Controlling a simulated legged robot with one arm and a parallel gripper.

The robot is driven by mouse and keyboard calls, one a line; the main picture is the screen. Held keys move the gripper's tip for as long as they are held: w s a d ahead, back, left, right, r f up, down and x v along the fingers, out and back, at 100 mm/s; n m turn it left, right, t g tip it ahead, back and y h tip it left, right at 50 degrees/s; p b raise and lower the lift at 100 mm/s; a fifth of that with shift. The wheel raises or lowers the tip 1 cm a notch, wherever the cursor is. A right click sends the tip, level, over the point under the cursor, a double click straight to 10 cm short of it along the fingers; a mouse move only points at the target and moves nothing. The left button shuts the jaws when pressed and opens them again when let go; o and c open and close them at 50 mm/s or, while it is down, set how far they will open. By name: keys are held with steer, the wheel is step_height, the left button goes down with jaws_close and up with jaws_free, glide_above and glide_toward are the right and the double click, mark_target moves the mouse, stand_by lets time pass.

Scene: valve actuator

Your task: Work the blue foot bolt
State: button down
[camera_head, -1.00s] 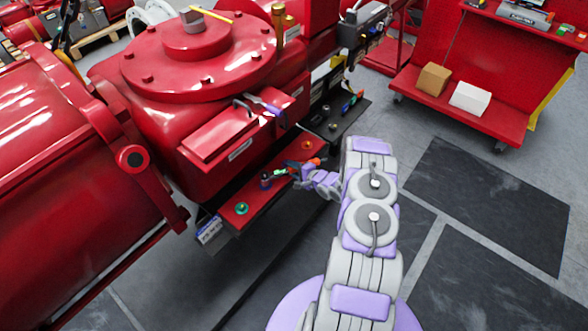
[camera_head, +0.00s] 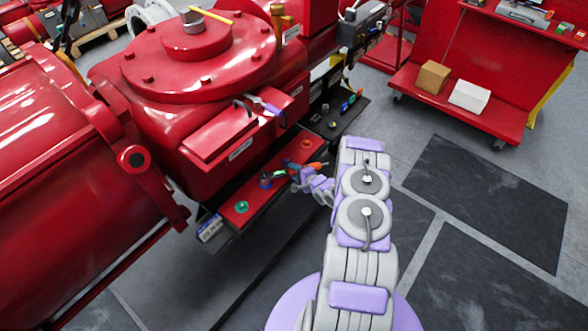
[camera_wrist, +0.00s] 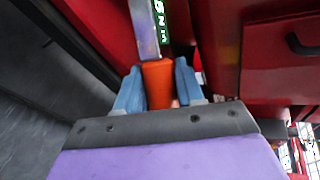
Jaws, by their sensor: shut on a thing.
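The blue foot bolt (camera_head: 266,180) is on the red base ledge of the actuator, between a green bolt (camera_head: 241,207) and an orange bolt (camera_head: 307,143). My gripper (camera_head: 300,178) is beside the ledge, right of the blue bolt. In the wrist view my gripper (camera_wrist: 158,80) has its blue fingers closed around the orange handle of a tool (camera_wrist: 157,85).
The red actuator body (camera_head: 210,125) overhangs the ledge (camera_head: 228,215). A black shelf (camera_head: 340,118) with tools is behind. A red cart (camera_head: 500,120) with boxes stands at the right. The floor (camera_head: 480,200) right of my arm is clear.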

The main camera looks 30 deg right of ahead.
steer(key=shift+s+a+m+h, duration=0.15)
steer(key=shift+s+m+h, duration=0.3)
steer(key=shift+m+h, duration=0.05)
steer(key=shift+s+p, duration=0.1)
steer(key=shift+p, duration=0.2)
steer(key=shift+s+a+m+h, duration=0.3)
steer(key=shift+s+m+h, duration=0.2)
steer(key=shift+h, duration=0.15)
steer(key=shift+s+a+m+h, duration=0.25)
steer(key=shift+s+m+h, duration=0.2)
steer(key=shift+h, duration=0.2)
steer(key=shift+s+a+m+h+b, duration=0.15)
steer(key=shift+m+h+b, duration=0.15)
steer(key=shift+m, duration=0.05)
steer(key=shift+s+a+m+h+b, duration=0.3)
steer(key=shift+s+m+h+b, duration=0.1)
steer(key=shift+h+b, duration=0.2)
steer(key=shift+s+a+m+h+b, duration=0.25)
steer(key=shift+s+m+h+b, duration=0.1)
steer(key=shift+m+b, duration=0.1)
steer(key=shift+s+a+m+g+h+b, duration=0.5)
steer(key=shift+m+h+b, duration=0.2)
steer(key=shift+b, duration=0.8)
